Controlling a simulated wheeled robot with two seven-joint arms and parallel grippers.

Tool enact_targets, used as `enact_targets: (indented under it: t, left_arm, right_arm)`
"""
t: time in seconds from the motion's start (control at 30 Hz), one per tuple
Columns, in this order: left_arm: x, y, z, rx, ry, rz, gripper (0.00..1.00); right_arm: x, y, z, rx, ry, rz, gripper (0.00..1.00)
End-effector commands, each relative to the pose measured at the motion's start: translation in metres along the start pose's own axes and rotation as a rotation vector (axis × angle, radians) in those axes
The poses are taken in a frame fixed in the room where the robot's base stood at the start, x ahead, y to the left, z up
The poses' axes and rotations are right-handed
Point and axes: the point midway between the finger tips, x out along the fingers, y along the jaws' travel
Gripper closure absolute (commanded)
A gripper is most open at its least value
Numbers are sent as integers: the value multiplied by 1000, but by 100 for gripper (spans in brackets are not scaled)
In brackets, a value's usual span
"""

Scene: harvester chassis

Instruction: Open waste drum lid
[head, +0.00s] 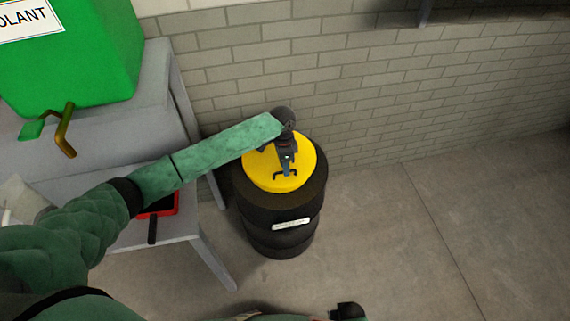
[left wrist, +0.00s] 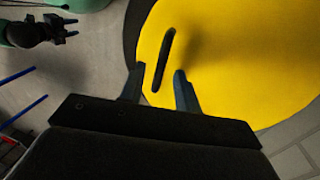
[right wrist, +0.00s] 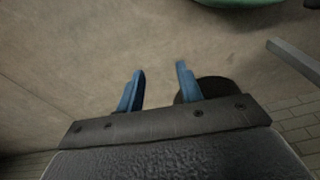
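The waste drum (head: 282,235) is black with a pale label and stands on the floor beside the grey bench. Its round yellow lid (head: 258,179) is on top and looks closed. A thin black handle (head: 285,175) stands on the lid; it also shows in the left wrist view (left wrist: 164,58). My left gripper (head: 287,163) is over the lid. In the left wrist view its fingers (left wrist: 159,75) are apart, with the near end of the handle between or just beyond them; contact cannot be told. My right gripper (right wrist: 158,70) is open and empty above bare floor.
A grey bench (head: 130,140) with a green container (head: 70,60) and brass tap (head: 64,132) is left of the drum. A red tray (head: 162,207) sits on its lower shelf. A brick wall (head: 370,90) is behind. Floor at right is clear.

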Motion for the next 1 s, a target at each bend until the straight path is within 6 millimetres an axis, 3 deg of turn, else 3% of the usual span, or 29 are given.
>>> enact_targets:
  t: [0.3,0.5,0.9,1.0]
  left_arm:
    - [3,0,0,0,1,-1,67]
    - [3,0,0,0,0,-1,100]
    - [-4,0,-1,-1,1,20,100]
    - [-13,-2,-1,-1,2,50,100]
  right_arm:
    - [3,1,2,-1,0,1,64]
    - [3,1,2,-1,0,1,64]
    - [1,1,2,-2,7,2,64]
    - [17,5,8,-5,8,7,64]
